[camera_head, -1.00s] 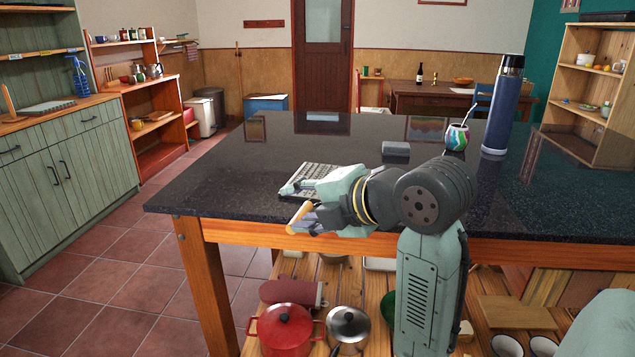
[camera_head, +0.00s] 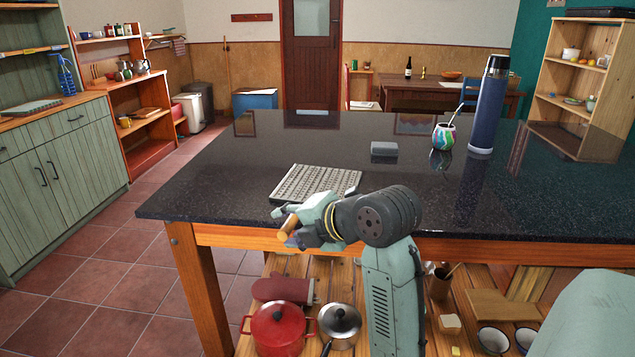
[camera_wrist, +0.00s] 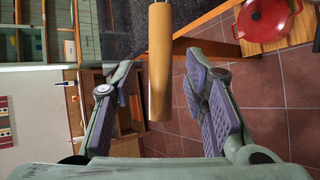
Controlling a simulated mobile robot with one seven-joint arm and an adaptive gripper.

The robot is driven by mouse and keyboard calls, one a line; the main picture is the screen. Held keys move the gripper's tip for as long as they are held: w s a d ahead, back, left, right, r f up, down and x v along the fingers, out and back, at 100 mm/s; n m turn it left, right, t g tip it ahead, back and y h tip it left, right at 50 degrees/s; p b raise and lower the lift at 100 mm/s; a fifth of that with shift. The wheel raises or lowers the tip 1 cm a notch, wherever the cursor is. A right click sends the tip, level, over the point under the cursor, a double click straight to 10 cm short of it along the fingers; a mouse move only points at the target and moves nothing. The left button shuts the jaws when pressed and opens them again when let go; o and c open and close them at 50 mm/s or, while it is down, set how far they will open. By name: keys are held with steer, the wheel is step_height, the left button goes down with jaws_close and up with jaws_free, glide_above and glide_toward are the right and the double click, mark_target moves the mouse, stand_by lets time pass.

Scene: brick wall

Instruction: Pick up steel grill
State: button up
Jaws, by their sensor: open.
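The steel grill (camera_head: 316,184) lies flat on the dark counter near its front edge, a grey gridded plate. A wooden handle (camera_head: 289,225) shows at the counter's front edge; it appears to be the grill's, but my gripper hides the join. My gripper (camera_head: 285,224) is at that edge, with its fingers apart on either side of the handle. In the wrist view, the handle (camera_wrist: 160,62) stands between the two open fingers of my gripper (camera_wrist: 162,85), with visible gaps on both sides. The grill plate cannot be made out there.
A grey block (camera_head: 384,149), a colourful cup with a straw (camera_head: 444,137) and a tall blue flask (camera_head: 488,108) stand farther back on the counter (camera_head: 230,190). Below, a shelf holds a red pot (camera_head: 278,330) and a steel pan (camera_head: 340,322). Floor is free at left.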

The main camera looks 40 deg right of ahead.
steer(key=shift+w+f, duration=0.2)
steer(key=shift+w, duration=0.1)
steer(key=shift+c, duration=0.2)
jaws_close()
steer(key=shift+r, duration=0.1)
stand_by(0.3)
